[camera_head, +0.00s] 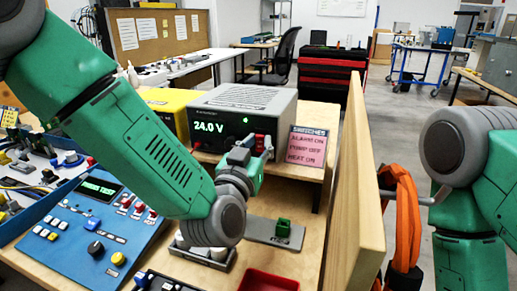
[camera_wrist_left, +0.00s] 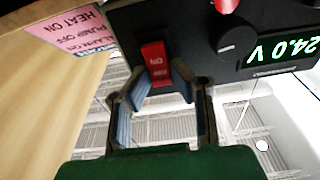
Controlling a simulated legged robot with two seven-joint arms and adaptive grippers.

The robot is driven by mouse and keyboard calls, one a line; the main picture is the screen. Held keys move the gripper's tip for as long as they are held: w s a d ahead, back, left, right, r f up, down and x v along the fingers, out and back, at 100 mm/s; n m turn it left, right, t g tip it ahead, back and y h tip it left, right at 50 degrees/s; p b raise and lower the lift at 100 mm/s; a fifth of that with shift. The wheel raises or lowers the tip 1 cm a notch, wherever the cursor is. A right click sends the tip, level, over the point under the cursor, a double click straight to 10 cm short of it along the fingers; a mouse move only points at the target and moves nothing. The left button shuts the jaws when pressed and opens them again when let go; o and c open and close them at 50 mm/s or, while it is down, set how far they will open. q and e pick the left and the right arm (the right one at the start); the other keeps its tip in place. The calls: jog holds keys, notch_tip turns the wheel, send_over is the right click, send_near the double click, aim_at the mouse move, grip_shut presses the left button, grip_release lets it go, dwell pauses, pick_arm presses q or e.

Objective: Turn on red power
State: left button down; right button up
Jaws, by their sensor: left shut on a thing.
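The power supply (camera_head: 225,98) is a grey box with a black front, a lit green "24.0 V" display and a small green light. It also shows upside down in the left wrist view (camera_wrist_left: 195,25). Its red power switch (camera_wrist_left: 153,60) bears the word "ON". My left gripper (camera_head: 247,150) is at the front of the supply, its fingers (camera_wrist_left: 155,90) closed about the switch's lower end in the left wrist view. In the head view the gripper largely hides the switch. My right arm is at the right edge; its gripper is out of view.
A blue control panel (camera_head: 75,240) lies at lower left, with a red tray (camera_head: 268,281) at bottom centre. A tall wooden board (camera_head: 350,190) stands right, with orange cable (camera_head: 405,225) beyond it.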

pick_arm(q)
jog(key=shift+f, duration=0.1)
jog(key=c, duration=1.4)
grip_release()
jog(key=shift+c, duration=0.2)
jog(key=shift+s, duration=0.15)
jog(key=v, duration=1.1)
jog(key=shift+s, duration=0.35)
jog(key=shift+f, duration=0.1)
